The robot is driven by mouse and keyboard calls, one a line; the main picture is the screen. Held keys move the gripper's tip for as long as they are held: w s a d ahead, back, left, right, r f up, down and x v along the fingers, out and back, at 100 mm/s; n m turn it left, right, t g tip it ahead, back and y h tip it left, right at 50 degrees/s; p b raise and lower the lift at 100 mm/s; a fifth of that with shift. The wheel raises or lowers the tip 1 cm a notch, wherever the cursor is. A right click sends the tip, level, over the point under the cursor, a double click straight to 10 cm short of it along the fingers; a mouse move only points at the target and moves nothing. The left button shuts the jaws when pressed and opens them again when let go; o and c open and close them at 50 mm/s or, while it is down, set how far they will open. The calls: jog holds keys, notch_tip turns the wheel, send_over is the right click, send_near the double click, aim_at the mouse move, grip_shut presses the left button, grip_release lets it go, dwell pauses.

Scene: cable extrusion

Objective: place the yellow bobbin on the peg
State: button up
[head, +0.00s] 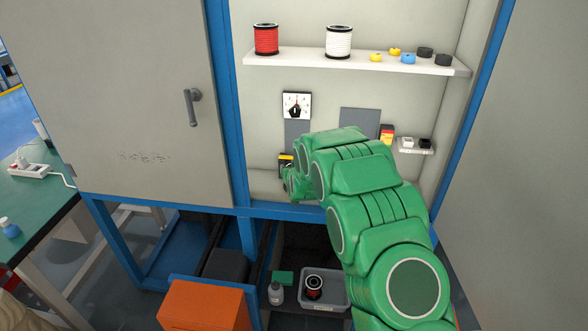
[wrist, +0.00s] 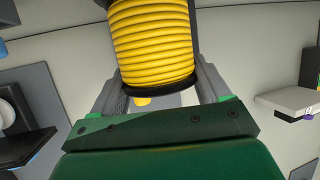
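The yellow bobbin (wrist: 152,45) fills the top middle of the wrist view, wound with yellow cable between dark rims; its upper end is cut off. My gripper (wrist: 158,82) has one grey finger on each side of it and appears closed on its lower part. A small yellow spot (wrist: 143,101) shows below the bobbin's lower rim; I cannot tell what it is. In the head view my green arm reaches into the cabinet and hides the fingers. A small yellow and black item (head: 286,160) shows beside the arm's end; I cannot tell if it is the bobbin. I cannot make out the peg.
A white shelf (head: 350,64) above the arm carries a red bobbin (head: 266,39), a white bobbin (head: 339,42) and several small caps. A dial gauge (head: 296,105) hangs on the back wall. A small ledge (head: 415,149) is on the right. A grey bin (head: 325,290) stands below.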

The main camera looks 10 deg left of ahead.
jog(key=o, duration=0.4)
jog(key=v, duration=1.2)
jog(key=shift+r, duration=0.2)
jog(key=s+d+r+m+g+h, duration=0.1)
jog(key=s+d+r+g, duration=0.25)
jog(key=s+d, duration=0.45)
jog(key=s+d+r+m+g+h, duration=0.1)
jog(key=s+d+r+g+h, duration=0.15)
jog(key=s+d+r, duration=0.55)
jog(key=s+d+r+g, duration=0.1)
jog(key=s+d+g, duration=0.1)
jog(key=s, duration=1.1)
jog(key=s+d+r+g, duration=0.2)
jog(key=s+d+g, duration=0.1)
jog(key=s, duration=1)
jog(key=s+d+r+m+g, duration=0.1)
jog(key=s+d+g, duration=0.2)
jog(key=s, duration=1)
jog(key=shift+s+r+g, duration=0.25)
jog(key=shift+s+g, duration=0.15)
jog(key=shift+g, duration=0.1)
jog(key=shift+d, duration=0.1)
